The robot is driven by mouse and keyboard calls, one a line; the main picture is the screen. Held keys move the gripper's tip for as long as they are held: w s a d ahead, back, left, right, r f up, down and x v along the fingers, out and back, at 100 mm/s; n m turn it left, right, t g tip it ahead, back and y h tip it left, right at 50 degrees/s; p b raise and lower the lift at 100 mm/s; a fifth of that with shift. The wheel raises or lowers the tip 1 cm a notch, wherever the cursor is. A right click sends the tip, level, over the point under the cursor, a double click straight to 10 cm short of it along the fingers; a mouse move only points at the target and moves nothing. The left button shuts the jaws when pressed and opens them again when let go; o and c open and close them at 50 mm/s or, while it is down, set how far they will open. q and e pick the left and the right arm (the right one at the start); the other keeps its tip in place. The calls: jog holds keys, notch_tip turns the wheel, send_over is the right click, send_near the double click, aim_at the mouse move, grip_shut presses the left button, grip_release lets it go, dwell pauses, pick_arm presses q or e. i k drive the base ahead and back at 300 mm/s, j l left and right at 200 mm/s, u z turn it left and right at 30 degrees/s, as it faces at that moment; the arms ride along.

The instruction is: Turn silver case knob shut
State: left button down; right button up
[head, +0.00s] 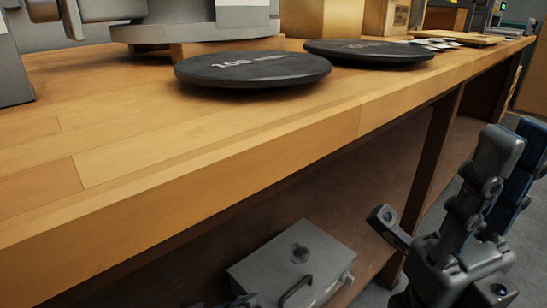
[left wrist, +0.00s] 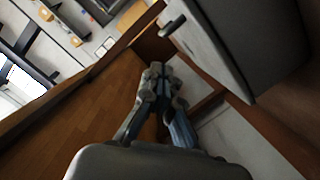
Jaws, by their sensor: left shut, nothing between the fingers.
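The silver case (head: 325,262) sits on the lower shelf under the bench. Its round knob (head: 300,254) stands on its top face, and a dark handle (head: 296,291) is on the front. In the left wrist view a large grey box (left wrist: 240,45), seemingly the case, fills the upper right with a dark protrusion (left wrist: 171,27); I cannot tell if that is the knob. My left gripper (left wrist: 155,70) is shut and empty, apart from the box.
The wooden bench top (head: 150,150) overhangs the shelf. Two black discs, one nearer (head: 250,70) and one farther (head: 368,50), lie on the bench. Open floor shows at the right.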

aim_at(346, 277)
jog(key=k, duration=1)
